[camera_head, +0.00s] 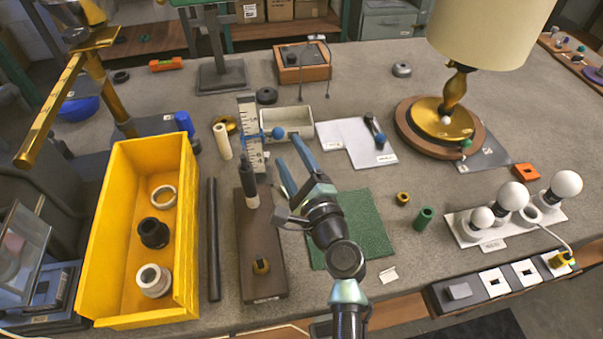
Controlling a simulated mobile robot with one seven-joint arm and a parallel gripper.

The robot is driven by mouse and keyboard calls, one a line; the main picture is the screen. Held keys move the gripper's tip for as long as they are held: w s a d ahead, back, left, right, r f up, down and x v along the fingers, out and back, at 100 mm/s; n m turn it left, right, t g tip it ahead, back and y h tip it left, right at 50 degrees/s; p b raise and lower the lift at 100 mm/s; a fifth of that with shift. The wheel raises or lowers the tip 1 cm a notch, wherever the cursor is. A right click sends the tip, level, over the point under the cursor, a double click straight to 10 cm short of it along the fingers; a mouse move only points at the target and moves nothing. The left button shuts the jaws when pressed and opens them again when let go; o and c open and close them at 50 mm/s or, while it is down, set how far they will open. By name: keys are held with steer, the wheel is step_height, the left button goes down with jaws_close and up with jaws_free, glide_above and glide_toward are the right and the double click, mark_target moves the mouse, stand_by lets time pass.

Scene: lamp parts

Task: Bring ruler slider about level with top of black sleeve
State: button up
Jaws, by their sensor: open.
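A white ruler (246,112) with dark marks stands upright behind the brown wooden base (262,222). A blue slider (254,136) sits across it near mid-height, with a round blue knob (278,133) on its right. A black sleeve (248,178) stands upright on the base in front of the ruler, with a pale part at its lower end. In the picture the slider appears higher than the sleeve's top; depth makes the true level hard to judge. My gripper (289,152) is open and empty, its blue fingers pointing toward the knob, apparently just short of it.
A yellow bin (118,235) with rings stands at left, beside a dark rod (213,240). A cream cylinder (222,141) stands left of the ruler, and a pale tray (300,121) lies behind the knob. A green mat (362,225) lies beneath my arm. A lamp (452,95) stands at right.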

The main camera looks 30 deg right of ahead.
steer(key=s, duration=0.5)
steer(key=shift+s+a, duration=0.25)
steer(key=shift+s, duration=0.1)
steer(key=w+a+r+n+t+y+p, duration=0.15)
steer(key=a+r+n, duration=0.3)
steer(key=r, duration=0.45)
steer(key=w+a+r+n+t+y+p, duration=0.1)
steer(key=w+a+r+n, duration=0.15)
steer(key=r+n, duration=0.55)
steer(key=w+a+r+n+t+y+p, duration=0.1)
steer(key=a+r+n, duration=0.25)
steer(key=r, duration=0.75)
steer(key=s+a+r+n+t+p, duration=0.1)
steer(key=s+a+r+n+t, duration=0.1)
steer(key=r, duration=0.7)
steer(key=s+a+r+n+t+h, duration=0.1)
steer(key=s+a+r+n+t, duration=0.1)
steer(key=s+r, duration=0.5)
steer(key=s+a+r+n+t+h+p, duration=0.1)
steer(key=s+a+r+n, duration=0.3)
steer(key=r, duration=0.8)
steer(key=shift+s+n+t+p, duration=0.15)
steer(key=shift+n+t+p, duration=0.25)
steer(key=shift+n, duration=0.5)
